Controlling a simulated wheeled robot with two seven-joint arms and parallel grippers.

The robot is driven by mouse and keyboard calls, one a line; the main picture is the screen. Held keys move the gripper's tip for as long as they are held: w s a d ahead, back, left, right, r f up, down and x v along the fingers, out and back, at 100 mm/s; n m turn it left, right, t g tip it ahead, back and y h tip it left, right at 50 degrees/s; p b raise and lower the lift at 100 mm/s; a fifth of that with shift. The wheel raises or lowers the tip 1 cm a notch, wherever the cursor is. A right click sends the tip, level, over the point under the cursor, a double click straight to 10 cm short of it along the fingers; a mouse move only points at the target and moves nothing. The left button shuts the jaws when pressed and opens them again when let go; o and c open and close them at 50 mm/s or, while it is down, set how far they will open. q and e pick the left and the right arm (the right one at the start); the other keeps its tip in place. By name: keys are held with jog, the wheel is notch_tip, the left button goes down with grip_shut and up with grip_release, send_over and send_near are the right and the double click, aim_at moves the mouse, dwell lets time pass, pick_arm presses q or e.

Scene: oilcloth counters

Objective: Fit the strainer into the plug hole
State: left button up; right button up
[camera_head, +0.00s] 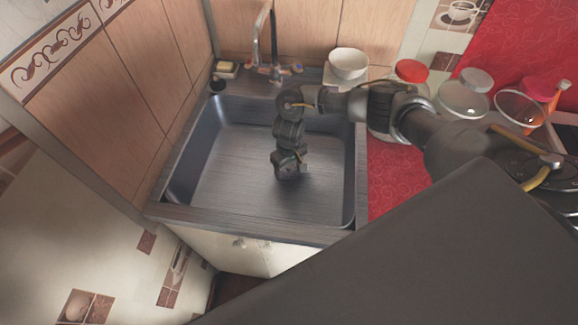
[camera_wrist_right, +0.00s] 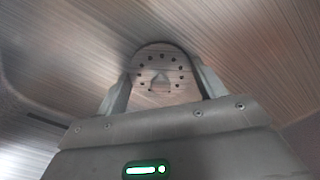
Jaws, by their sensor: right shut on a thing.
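The strainer (camera_wrist_right: 160,66) is a round metal disc with a ring of dark holes, seen in the right wrist view between the two fingers of my right gripper (camera_wrist_right: 162,88). My right gripper is shut on it. In the head view my right gripper (camera_head: 288,168) points down into the sink (camera_head: 230,185), a little right of its middle, and hides the strainer there. The plug hole is not visible in either view; the arm and gripper cover part of the basin floor. I cannot tell how far the strainer is from the floor. My left gripper is not in view.
A tap (camera_head: 265,45) stands behind the basin. A white bowl (camera_head: 348,64) is at the back right, and a red-lidded jar (camera_head: 411,71) and glass jars stand on the red counter cloth (camera_head: 388,178). The basin's left half is clear.

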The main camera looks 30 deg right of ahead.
jog(key=shift+s+f, duration=0.15)
jog(key=shift+f, duration=0.05)
jog(key=o, duration=1)
jog(key=shift+s, duration=0.1)
jog(key=shift+f, duration=0.15)
jog(key=shift+a, duration=0.2)
jog(key=shift+a+r+p, duration=0.1)
jog(key=shift+r+p, duration=0.7)
jog(key=shift+p, duration=0.1)
jog(key=shift+d+r+p, duration=0.3)
jog(key=shift+r+p, duration=0.45)
jog(key=shift+p, duration=0.1)
jog(key=shift+w+r+p, duration=0.25)
jog(key=shift+r+p, duration=0.65)
jog(key=shift+p, duration=0.15)
jog(key=shift+r+p, duration=1.75)
jog(key=shift+p, duration=0.4)
